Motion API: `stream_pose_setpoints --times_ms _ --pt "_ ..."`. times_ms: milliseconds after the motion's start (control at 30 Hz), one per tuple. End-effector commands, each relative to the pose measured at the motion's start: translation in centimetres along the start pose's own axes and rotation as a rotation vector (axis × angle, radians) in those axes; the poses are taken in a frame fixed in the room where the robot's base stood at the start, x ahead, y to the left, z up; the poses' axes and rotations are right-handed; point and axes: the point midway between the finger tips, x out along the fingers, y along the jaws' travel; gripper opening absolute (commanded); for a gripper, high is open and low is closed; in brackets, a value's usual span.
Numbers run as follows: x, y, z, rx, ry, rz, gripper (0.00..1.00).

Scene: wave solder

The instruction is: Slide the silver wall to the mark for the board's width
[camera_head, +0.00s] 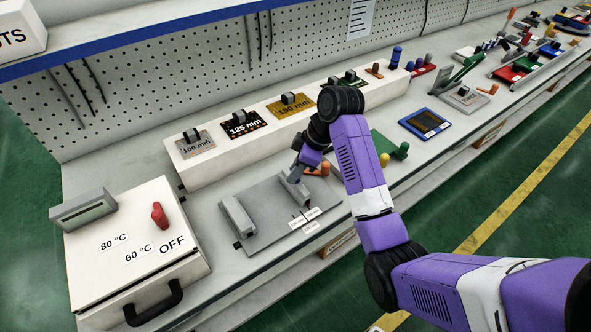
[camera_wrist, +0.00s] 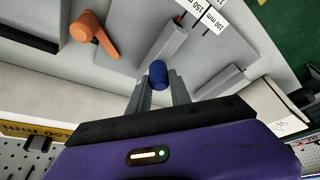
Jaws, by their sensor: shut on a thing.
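The silver wall (camera_head: 294,188) is a narrow grey bar standing on a grey base plate (camera_head: 265,216). In the wrist view the silver wall (camera_wrist: 168,52) has a blue knob (camera_wrist: 158,74) at its near end. My gripper (camera_wrist: 160,84) is shut on this knob, a finger on each side; in the head view my gripper (camera_head: 297,172) partly hides the wall's far end. A red pointer (camera_wrist: 179,18) at the wall's other end is near the 150 mm label (camera_wrist: 197,7). The 100 mm label (camera_wrist: 209,20) lies further toward the second grey wall (camera_wrist: 222,82).
An orange lever (camera_wrist: 90,30) stands beside the wall. Behind, a white ledge holds boards marked 100 mm (camera_head: 196,146), 125 mm (camera_head: 240,124) and 150 mm (camera_head: 290,105). A white heater box (camera_head: 135,245) with a red knob stands left. A green piece (camera_head: 385,150) is to the right.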

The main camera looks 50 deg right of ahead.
Motion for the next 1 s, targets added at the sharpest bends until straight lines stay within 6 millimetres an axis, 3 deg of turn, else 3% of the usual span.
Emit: stream_pose_setpoints --times_ms 433,700,967,1000 --pt "-0.1 -0.1 -0.1 0.000 -0.001 -0.001 0.00" --pt "0.5 -2.1 -1.9 -0.002 -0.002 -0.003 0.00" --pt "0.7 -2.1 -1.9 -0.001 -0.001 -0.001 0.00" --pt "0.7 -2.1 -1.9 -0.001 -0.001 -0.001 0.32"
